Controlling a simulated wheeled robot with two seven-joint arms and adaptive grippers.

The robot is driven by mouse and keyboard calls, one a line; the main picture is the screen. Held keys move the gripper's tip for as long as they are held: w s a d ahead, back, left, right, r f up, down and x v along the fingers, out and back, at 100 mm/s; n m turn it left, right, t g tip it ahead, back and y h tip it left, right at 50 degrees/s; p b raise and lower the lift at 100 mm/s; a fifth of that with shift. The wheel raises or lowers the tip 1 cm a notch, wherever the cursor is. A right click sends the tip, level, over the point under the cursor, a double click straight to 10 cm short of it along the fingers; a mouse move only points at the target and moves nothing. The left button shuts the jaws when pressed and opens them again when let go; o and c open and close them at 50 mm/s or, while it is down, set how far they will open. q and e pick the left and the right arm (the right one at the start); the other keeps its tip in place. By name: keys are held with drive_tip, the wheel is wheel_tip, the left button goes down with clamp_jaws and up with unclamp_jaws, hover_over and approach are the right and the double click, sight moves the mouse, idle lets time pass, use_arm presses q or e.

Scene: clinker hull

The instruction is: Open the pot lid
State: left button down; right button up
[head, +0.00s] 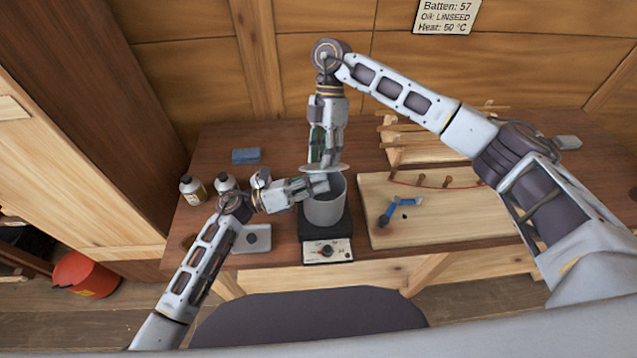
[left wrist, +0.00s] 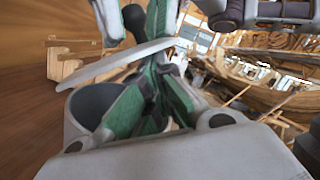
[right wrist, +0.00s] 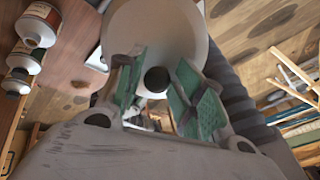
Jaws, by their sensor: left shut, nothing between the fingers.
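The grey pot (head: 324,208) stands upright on a black hot plate (head: 326,243). Its dark inside (left wrist: 92,106) shows below the lid in the left wrist view. The pale round pot lid (left wrist: 118,64) is above the pot's mouth, apart from at least part of the rim. It also shows in the right wrist view (right wrist: 165,30). My left gripper (head: 325,184) is shut and empty at the pot's mouth, close under the lid's edge. Contact there is unclear.
Bottles (head: 193,188) and a small grey dish (head: 255,239) stand left of the pot. A blue block (head: 245,156) lies behind. A wooden board (head: 440,230) with a blue tool (head: 400,211) lies close on the right. A wooden rack stands behind it.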

drive_tip(key=shift+s, duration=0.1)
idle(0.4)
drive_tip(key=v, duration=1.2)
idle(0.3)
drive_tip(key=shift+a+f, duration=0.1)
drive_tip(key=shift+a, duration=0.05)
